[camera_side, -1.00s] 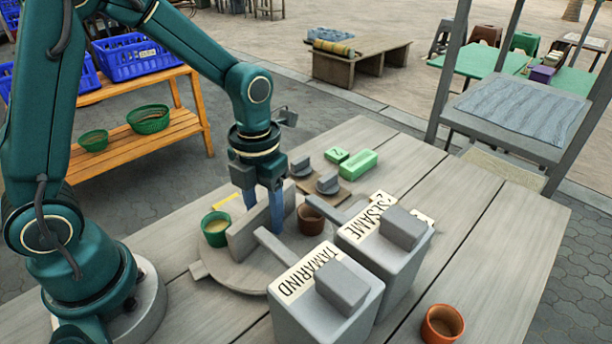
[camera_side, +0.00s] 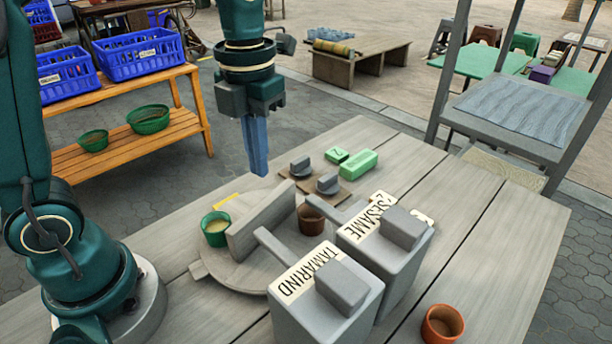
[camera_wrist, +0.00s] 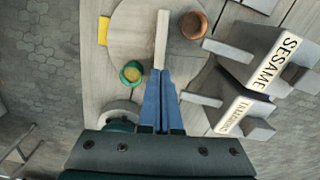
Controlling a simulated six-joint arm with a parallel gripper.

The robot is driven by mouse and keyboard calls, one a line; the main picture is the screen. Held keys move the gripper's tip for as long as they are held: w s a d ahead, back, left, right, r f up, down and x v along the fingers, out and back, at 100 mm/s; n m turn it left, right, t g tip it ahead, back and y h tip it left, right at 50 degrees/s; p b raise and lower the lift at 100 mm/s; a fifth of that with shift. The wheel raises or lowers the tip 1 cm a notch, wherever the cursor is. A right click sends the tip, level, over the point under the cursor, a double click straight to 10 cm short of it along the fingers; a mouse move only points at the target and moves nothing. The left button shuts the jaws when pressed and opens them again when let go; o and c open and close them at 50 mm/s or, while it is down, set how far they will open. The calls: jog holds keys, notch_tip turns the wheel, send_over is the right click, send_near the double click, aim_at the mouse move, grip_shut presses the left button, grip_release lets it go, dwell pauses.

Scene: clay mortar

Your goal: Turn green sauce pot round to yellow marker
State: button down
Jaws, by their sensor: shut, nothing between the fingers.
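The green sauce pot (camera_side: 216,238) stands upright on a round grey turntable (camera_side: 262,274), left of the upright divider (camera_side: 262,222). It also shows in the wrist view (camera_wrist: 131,73). The yellow marker (camera_side: 226,200) lies beside the turntable's edge, just beyond the pot; the wrist view shows the marker (camera_wrist: 104,30) up and left of the pot, with a gap between. A brown pot (camera_side: 311,219) stands on the other side of the divider. My gripper (camera_side: 260,174) is shut and empty, raised above the table. Its blue fingers (camera_wrist: 160,72) overlap the divider's near end in the wrist view.
Two grey boxes labelled TAMARIND (camera_side: 325,299) and SESAME (camera_side: 385,252) stand close to the turntable, with bars reaching over it. A board with grey knobs (camera_side: 328,184) and green blocks (camera_side: 358,163) lie behind. Another brown pot (camera_side: 442,324) stands front right.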

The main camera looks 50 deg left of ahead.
jog(key=w+a+r+m+h, duration=0.2)
jog(key=a+m+h, duration=0.3)
jog(key=m, duration=1)
jog(key=w+a+r+m+h, duration=0.15)
jog(key=a+m, duration=0.45)
jog(key=m, duration=1)
jog(key=n+t+h, duration=0.2)
jog(key=n, duration=1.1)
send_over(258, 194)
notch_tip(258, 194, down, 12)
jog(key=shift+r, duration=0.15)
jog(key=shift+w+d, duration=0.15)
jog(key=shift+d, duration=0.45)
jog(key=shift+w+d, duration=0.15)
jog(key=shift+d, duration=0.45)
jog(key=shift+w+d, duration=0.15)
jog(key=shift+d, duration=0.6)
